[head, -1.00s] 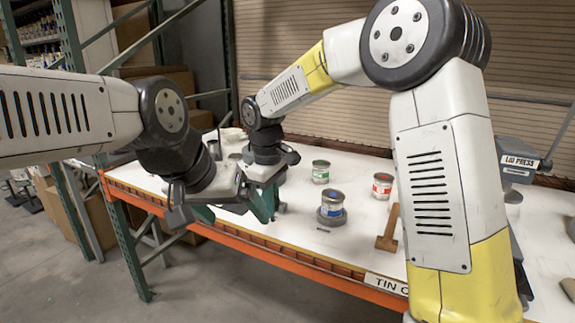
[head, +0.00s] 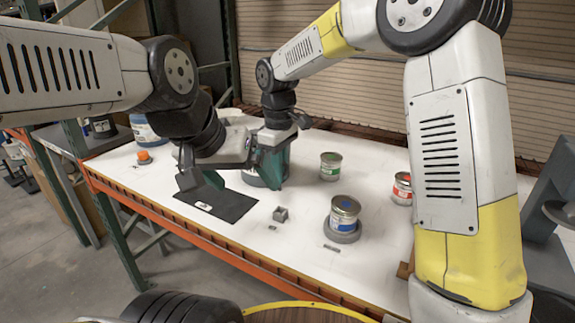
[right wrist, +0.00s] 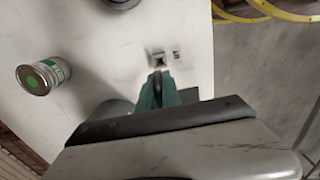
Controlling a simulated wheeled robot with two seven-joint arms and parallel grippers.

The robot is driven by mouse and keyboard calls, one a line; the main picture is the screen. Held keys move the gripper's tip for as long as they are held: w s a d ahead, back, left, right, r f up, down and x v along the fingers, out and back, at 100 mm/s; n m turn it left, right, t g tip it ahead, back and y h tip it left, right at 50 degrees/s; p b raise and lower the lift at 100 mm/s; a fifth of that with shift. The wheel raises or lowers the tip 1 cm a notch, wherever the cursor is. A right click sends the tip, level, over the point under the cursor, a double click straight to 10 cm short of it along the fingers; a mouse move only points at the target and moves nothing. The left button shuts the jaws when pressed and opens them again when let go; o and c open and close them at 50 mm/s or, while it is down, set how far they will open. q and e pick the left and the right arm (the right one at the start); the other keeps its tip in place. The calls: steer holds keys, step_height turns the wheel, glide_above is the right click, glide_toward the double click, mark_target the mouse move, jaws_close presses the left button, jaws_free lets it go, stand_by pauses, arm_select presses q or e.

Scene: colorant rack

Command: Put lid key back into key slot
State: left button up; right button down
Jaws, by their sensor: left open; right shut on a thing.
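My right gripper (head: 272,178) has teal fingers and points down over the white table, left of and behind a small grey block with an opening (head: 281,214), which looks like the key slot. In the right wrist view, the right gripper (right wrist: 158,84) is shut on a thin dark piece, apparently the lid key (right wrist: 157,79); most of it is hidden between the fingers. The slot block (right wrist: 158,60) shows just beyond the fingertips, apart from them as far as I can tell. My left gripper (head: 203,182) is open and empty above a dark mat (head: 228,209).
A blue-label can (head: 344,216) stands on a grey round base right of the slot. A green-label can (head: 330,166) and a red-label can (head: 402,189) stand farther back. A grey round object (head: 252,181) is partly hidden behind my right gripper.

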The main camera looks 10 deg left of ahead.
mark_target(280, 190)
steer(key=shift+f, duration=2.9)
steer(key=shift+f, duration=1.85)
steer(key=c, duration=1.5)
jaws_free()
steer(key=shift+r, duration=0.1)
